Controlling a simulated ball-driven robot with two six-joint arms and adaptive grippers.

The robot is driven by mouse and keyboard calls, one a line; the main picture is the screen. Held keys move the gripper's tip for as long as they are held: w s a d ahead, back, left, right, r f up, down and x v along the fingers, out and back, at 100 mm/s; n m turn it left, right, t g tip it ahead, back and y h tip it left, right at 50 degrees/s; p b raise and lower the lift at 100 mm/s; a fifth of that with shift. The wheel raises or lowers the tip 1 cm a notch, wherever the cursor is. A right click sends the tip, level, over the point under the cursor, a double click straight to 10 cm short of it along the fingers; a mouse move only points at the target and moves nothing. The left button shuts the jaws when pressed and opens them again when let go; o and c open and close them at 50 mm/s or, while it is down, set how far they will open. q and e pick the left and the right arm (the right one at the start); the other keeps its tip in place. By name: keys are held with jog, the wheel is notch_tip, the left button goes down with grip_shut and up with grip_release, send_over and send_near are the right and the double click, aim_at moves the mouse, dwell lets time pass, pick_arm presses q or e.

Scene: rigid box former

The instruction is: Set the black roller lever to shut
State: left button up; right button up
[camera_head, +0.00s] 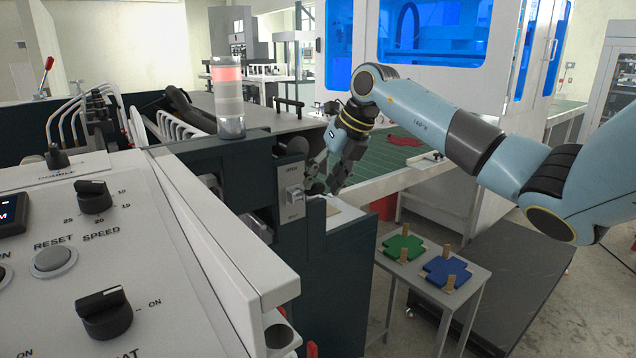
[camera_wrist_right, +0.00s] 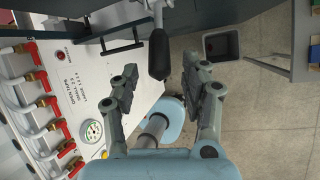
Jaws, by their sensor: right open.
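The lever's black cylindrical roller grip (camera_wrist_right: 159,55) hangs from a thin metal rod at the top of the right wrist view. My right gripper (camera_wrist_right: 160,70) is open, with one finger on each side of the grip and a gap on both sides. In the head view my right gripper (camera_head: 324,177) points down beside the dark machine end, close to a small grey labelled plate (camera_head: 292,194). There the gripper largely hides the lever, and I cannot tell its setting. My left gripper is not in view.
A control panel (camera_head: 130,260) with black knobs fills the near left. A signal lamp (camera_head: 228,98) stands on the machine. A small table (camera_head: 470,285) holds green (camera_head: 403,246) and blue (camera_head: 447,272) pieces. A white gauge panel (camera_wrist_right: 75,105) lies left of my fingers in the wrist view.

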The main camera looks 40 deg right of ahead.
aim_at(308, 191)
jog(key=shift+x, duration=1.45)
grip_shut()
